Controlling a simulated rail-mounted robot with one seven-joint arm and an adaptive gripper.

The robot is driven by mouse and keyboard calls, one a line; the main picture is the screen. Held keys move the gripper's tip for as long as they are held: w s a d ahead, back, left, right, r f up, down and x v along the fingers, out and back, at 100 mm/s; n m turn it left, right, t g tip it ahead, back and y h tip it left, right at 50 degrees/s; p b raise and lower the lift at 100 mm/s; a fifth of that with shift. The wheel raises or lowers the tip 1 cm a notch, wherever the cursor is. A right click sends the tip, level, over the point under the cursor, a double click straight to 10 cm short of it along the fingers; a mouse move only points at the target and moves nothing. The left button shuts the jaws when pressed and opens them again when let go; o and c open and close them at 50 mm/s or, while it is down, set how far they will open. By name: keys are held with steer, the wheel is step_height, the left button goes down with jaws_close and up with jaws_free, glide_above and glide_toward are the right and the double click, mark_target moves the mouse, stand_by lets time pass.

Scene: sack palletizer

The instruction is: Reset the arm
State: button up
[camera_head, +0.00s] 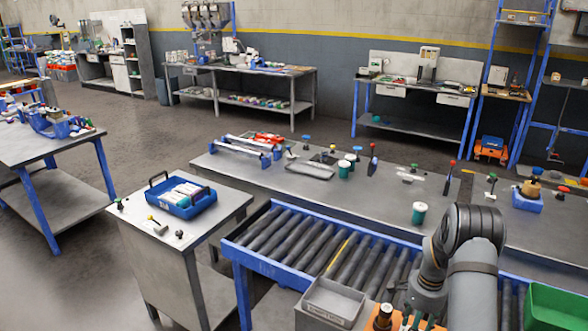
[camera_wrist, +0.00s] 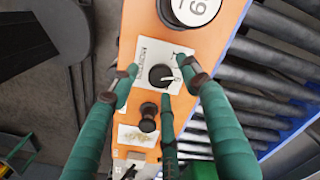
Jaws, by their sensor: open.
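My gripper (camera_wrist: 158,75) is open in the wrist view, its green fingers spread with nothing between them. It hangs over an orange panel (camera_wrist: 228,25) that carries white labels, a black round knob (camera_wrist: 160,76) and a dark spool-shaped knob (camera_wrist: 148,117). I cannot tell whether any finger touches the panel. In the head view my arm bends down at the lower right, beside the roller conveyor.
The roller conveyor (camera_head: 262,264) with a blue frame runs in front of a long grey table (camera_head: 340,192) holding cups and tools. A grey bin (camera_head: 333,300) and a green bin (camera_head: 556,308) flank my arm. A blue tote (camera_head: 182,209) sits on a side cabinet.

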steer(key=m+p, duration=0.1)
steer(key=m, duration=0.1)
steer(key=m+p, duration=0.1)
steer(key=m, duration=0.1)
steer(key=shift+r+m+p, duration=0.2)
steer(key=shift+m+p, duration=0.2)
steer(key=shift+w+r+m, duration=0.1)
steer(key=shift+m, duration=0.3)
steer(key=shift+r+b, duration=0.6)
steer(key=shift+r, duration=1.6)
steer(key=shift+r, duration=0.1)
